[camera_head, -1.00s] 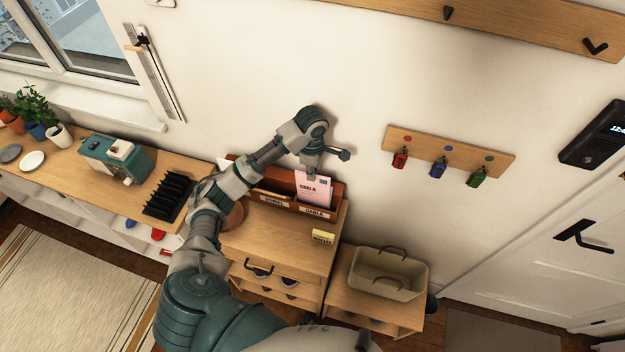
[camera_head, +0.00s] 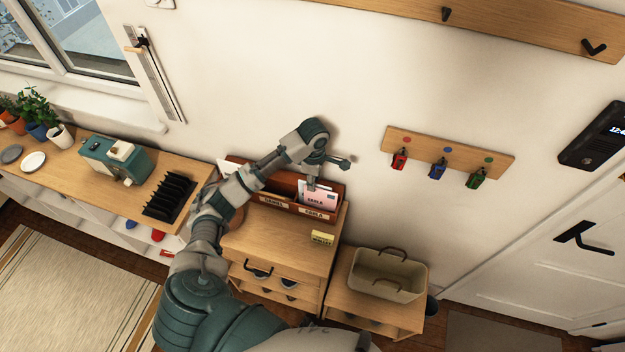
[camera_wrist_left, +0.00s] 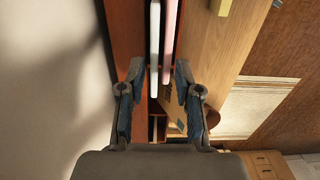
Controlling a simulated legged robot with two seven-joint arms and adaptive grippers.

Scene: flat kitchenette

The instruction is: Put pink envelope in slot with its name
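The pink envelope (camera_head: 317,199), marked CARLA, stands in the right slot of the brown wooden letter holder (camera_head: 340,203), behind the label CARLA (camera_head: 314,214). In the left wrist view, the pink envelope's edge (camera_wrist_left: 170,45) is beside a white edge (camera_wrist_left: 154,45), seemingly another envelope. My left gripper (camera_head: 311,184) is just above the holder at the pink envelope's top. The wrist view shows its fingers (camera_wrist_left: 160,72) apart, with both edges between them and gaps on either side. The left slot has the label DANIEL (camera_head: 273,202). My right gripper is not in view.
The holder stands on a wooden cabinet (camera_head: 270,240) against the wall, with a yellow block (camera_head: 322,238) near its front. A basket (camera_head: 388,275) is at lower right. Key hooks on a board (camera_head: 450,157) hang to the right; a black rack (camera_head: 170,197) stands left.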

